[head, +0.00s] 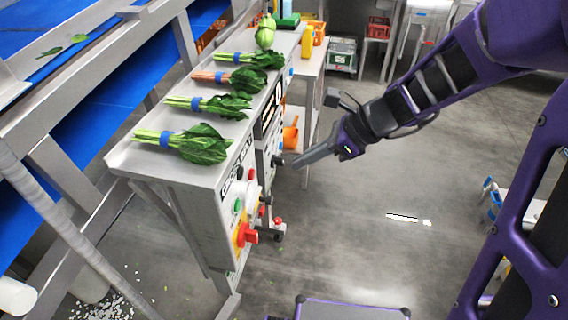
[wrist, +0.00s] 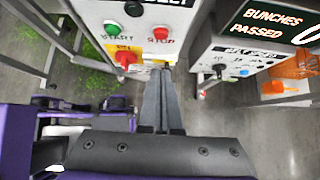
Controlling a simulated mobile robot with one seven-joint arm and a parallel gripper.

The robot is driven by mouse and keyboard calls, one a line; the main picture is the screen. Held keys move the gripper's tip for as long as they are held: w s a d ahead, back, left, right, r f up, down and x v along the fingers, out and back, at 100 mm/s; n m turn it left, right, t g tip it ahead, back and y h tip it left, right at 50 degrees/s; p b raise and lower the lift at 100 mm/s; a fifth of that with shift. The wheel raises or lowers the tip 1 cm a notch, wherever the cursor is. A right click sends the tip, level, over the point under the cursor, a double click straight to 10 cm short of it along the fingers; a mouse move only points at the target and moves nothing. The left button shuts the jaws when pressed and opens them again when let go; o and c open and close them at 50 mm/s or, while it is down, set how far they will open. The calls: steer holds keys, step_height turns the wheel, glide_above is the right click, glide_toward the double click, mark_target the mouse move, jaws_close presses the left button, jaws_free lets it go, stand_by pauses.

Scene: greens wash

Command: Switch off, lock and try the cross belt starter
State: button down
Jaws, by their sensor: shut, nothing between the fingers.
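The starter box (head: 240,215) is on the side of the steel bench. It carries a red rotary handle (head: 246,234) on a yellow plate, with a green button (head: 238,205) above. In the wrist view the red handle (wrist: 125,58) sits below the green START button (wrist: 134,9) and the red STOP button (wrist: 160,33). My gripper (head: 300,164) is shut and empty, in front of the bench side. In the wrist view its fingers (wrist: 162,78) reach toward the box's lower edge, right of the handle; contact cannot be told. A small red-topped dark item (head: 279,224) is beside the handle; I cannot tell what it is.
A second box with a BELT SPEED knob (wrist: 219,70) and a BUNCHES PASSED display (wrist: 270,25) is to the right. Several bunches of greens (head: 185,143) lie on the bench top (head: 150,160). An orange container (head: 290,133) is beyond.

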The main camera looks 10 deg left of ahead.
steer(key=v, duration=0.2)
steer(key=shift+d+r, duration=0.2)
stand_by(0.6)
